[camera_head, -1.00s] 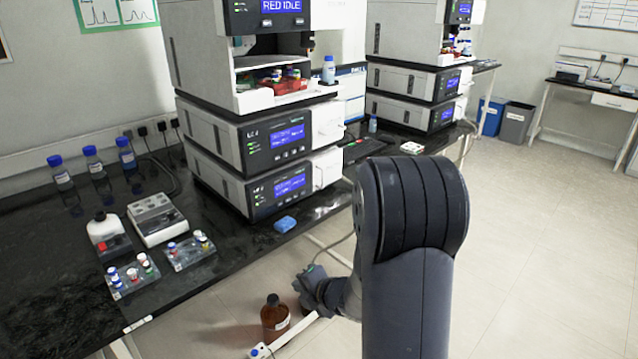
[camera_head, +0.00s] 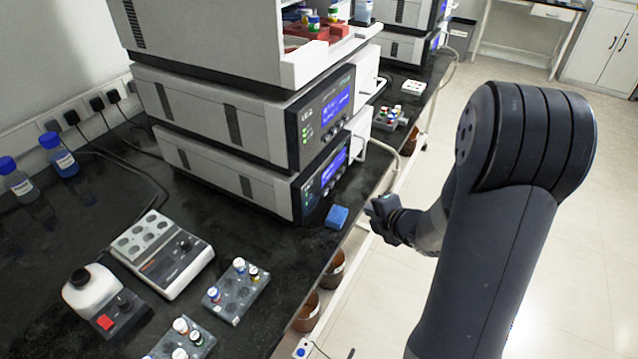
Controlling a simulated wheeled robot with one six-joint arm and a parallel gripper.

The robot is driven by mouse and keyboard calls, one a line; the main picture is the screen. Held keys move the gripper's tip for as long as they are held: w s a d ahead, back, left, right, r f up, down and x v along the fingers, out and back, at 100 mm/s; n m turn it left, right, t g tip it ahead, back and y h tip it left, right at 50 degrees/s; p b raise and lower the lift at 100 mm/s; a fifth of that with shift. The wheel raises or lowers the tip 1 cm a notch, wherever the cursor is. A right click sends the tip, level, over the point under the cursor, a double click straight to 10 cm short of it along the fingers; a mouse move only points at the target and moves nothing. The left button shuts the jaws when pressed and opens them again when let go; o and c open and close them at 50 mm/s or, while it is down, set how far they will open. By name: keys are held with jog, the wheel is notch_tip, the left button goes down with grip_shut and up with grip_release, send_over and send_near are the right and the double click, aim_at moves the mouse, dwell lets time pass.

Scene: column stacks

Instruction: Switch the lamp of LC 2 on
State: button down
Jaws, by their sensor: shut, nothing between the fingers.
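The near instrument stack (camera_head: 215,110) stands on the black bench, with a label on its upper module that seems to read LC 2, though it is small. The upper module's front panel has a lit blue display (camera_head: 336,108), small green indicators and buttons. The lower module has a second lit display (camera_head: 334,167). The top unit is cut off by the picture's upper edge, so its panel and any lamp there are hidden. My gripper (camera_head: 372,208) is shut and empty, beyond the bench's front edge, to the right of the lower module and apart from it.
A blue sponge (camera_head: 337,216) lies near the bench edge between the stack and my gripper. A second stack (camera_head: 408,45) is behind. Brown bottles (camera_head: 306,312) sit below the bench.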

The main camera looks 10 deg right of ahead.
aim_at(325, 193)
dwell(0.5)
jog(key=w+a, duration=0.1)
jog(key=a, duration=0.1)
jog(key=w+a, duration=0.1)
jog(key=a, duration=0.1)
jog(key=w+a+b, duration=0.1)
jog(key=w, duration=0.1)
jog(key=shift+a+f, duration=0.1)
jog(key=shift+a, duration=0.3)
jog(key=shift+w+a, duration=0.55)
jog(key=shift+a, duration=0.15)
dwell(1.2)
jog(key=shift+w+a+b, duration=0.25)
jog(key=shift+a+b, duration=0.05)
jog(key=shift+b, duration=0.1)
jog(key=shift+w+a, duration=0.25)
jog(key=shift+a, duration=0.1)
dwell(0.6)
jog(key=shift+d, duration=0.1)
jog(key=shift+s+d, duration=0.5)
jog(key=shift+d, duration=0.1)
